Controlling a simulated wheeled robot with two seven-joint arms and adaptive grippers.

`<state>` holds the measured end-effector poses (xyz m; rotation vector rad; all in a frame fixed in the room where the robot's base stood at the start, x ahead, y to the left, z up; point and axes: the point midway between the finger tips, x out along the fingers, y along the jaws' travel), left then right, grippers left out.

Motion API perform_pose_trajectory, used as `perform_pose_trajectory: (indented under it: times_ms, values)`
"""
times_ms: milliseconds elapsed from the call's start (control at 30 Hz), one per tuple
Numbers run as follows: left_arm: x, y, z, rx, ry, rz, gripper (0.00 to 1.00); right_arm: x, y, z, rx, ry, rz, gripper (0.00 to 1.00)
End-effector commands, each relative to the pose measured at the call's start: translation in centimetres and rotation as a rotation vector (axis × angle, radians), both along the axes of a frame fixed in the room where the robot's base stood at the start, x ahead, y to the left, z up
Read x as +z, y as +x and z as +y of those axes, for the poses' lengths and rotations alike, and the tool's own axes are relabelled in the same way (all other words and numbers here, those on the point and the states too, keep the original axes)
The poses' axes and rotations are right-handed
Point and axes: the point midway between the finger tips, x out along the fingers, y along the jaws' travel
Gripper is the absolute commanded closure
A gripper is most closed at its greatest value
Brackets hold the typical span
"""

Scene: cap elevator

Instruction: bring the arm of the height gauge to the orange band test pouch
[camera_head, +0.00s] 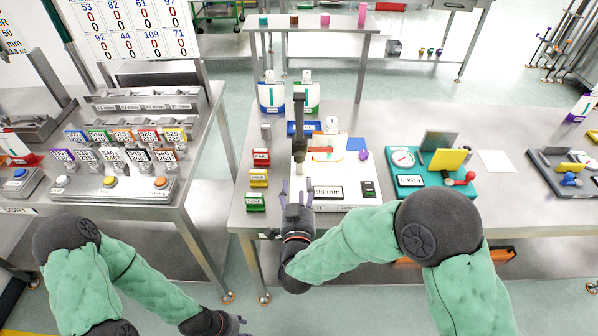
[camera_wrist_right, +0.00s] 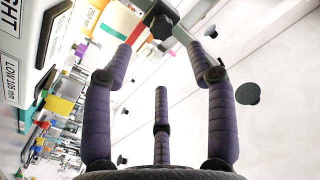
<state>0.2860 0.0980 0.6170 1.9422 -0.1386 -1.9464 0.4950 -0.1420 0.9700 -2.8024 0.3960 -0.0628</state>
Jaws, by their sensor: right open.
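The height gauge's white base (camera_head: 340,171) stands on the middle table, with a display (camera_head: 328,192) that seems to read 98 mm. Its grey upright (camera_head: 297,160) has a dark top. A pale pouch with an orange band (camera_head: 328,154) appears behind the display; it also seems to show in the right wrist view (camera_wrist_right: 118,22). My right gripper (camera_head: 297,187) is open at the front of the upright. In the wrist view a dark knob (camera_wrist_right: 161,27) lies beyond and between its fingertips (camera_wrist_right: 160,50); contact is unclear. My left gripper (camera_head: 238,325) is low, away from the tables, its fingers partly cut off.
Red, yellow and green label blocks (camera_head: 257,179) stand left of the gauge. A teal gauge tray (camera_head: 432,176) is to the right, with a dark tray (camera_head: 560,180) farther right.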

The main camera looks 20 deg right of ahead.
Motion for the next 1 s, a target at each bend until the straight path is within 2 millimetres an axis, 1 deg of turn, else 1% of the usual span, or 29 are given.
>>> perform_pose_trajectory:
  times_ms: [33, 133, 267, 500, 700, 833, 1000]
  values:
    - [-0.5, 0.0, 0.0, 0.0, 0.0, -0.001, 0.6, -0.1, 0.0, 0.0, -0.001, 0.001, -0.002, 0.43]
    - [-0.6, 0.0, 0.0, 0.0, 0.0, -0.001, 0.6, 0.0, 0.4, -0.1, 0.0, 0.002, -0.001, 0.43]
    - [-1.0, 0.1, 0.0, 0.0, 0.0, -0.001, 0.6, 0.0, 1.8, -0.6, -0.002, 0.001, 0.0, 0.43]
    - [-2.2, 0.0, 0.0, 0.0, 0.0, -0.001, 0.6, -0.1, 6.0, -1.8, -0.002, 0.001, -0.002, 0.43]
    - [-2.9, 0.0, 0.0, 0.0, 0.0, -0.001, 0.6, -0.1, 8.8, -2.5, 0.0, 0.002, -0.001, 0.43]
    - [-3.2, 0.0, 0.0, 0.0, 0.0, -0.001, 0.6, 0.0, 9.8, -2.8, 0.0, 0.001, 0.0, 0.43]
    - [-3.3, 0.0, 0.0, 0.0, 0.0, -0.001, 0.6, 0.1, 10.3, -3.0, 0.001, 0.001, 0.0, 0.43]
